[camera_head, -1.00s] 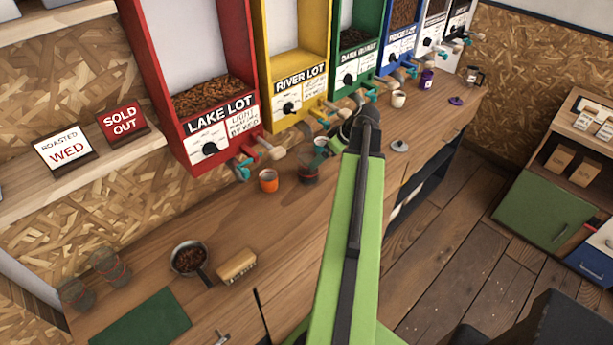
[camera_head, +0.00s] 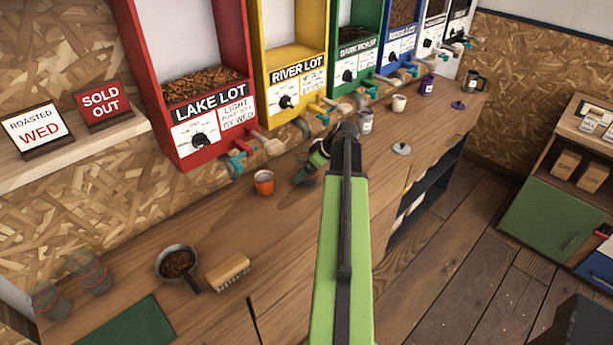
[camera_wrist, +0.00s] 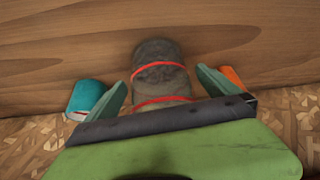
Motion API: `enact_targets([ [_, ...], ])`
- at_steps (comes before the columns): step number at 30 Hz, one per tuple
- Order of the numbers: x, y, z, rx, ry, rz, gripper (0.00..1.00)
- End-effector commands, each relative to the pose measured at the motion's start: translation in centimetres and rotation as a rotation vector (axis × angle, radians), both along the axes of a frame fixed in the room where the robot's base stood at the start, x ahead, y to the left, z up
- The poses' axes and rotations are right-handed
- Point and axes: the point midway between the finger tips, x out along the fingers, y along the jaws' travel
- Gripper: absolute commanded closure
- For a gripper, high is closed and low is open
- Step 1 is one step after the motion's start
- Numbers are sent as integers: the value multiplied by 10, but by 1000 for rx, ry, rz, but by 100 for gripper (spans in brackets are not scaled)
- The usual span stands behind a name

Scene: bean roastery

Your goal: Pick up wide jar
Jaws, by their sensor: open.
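A clear glass jar with two red bands (camera_wrist: 160,72), which I take for the wide jar, stands on the wooden counter. In the wrist view it shows between the two green fingers of my gripper (camera_wrist: 161,82), one on each side, with a gap to each. My gripper is open. In the head view my gripper (camera_head: 312,167) is low over the counter, right of the orange cup (camera_head: 264,182), and hides most of the jar there.
The orange cup shows at the right in the wrist view (camera_wrist: 232,76), close to a finger; a teal thing (camera_wrist: 87,98) is at the left. A pan of beans (camera_head: 177,262), a brush (camera_head: 228,272) and two banded jars (camera_head: 90,272) stand left. Dispensers (camera_head: 205,125) line the back.

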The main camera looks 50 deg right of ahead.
Motion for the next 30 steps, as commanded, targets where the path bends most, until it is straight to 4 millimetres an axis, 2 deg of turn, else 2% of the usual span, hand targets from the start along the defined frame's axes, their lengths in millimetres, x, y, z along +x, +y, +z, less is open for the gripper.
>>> enact_targets([
  [2, 0, 0, 2, 0, 0, 0, 0],
  [21, 0, 1, 2, 0, 0, 1, 81],
  [30, 1, 2, 5, 1, 0, 3, 81],
])
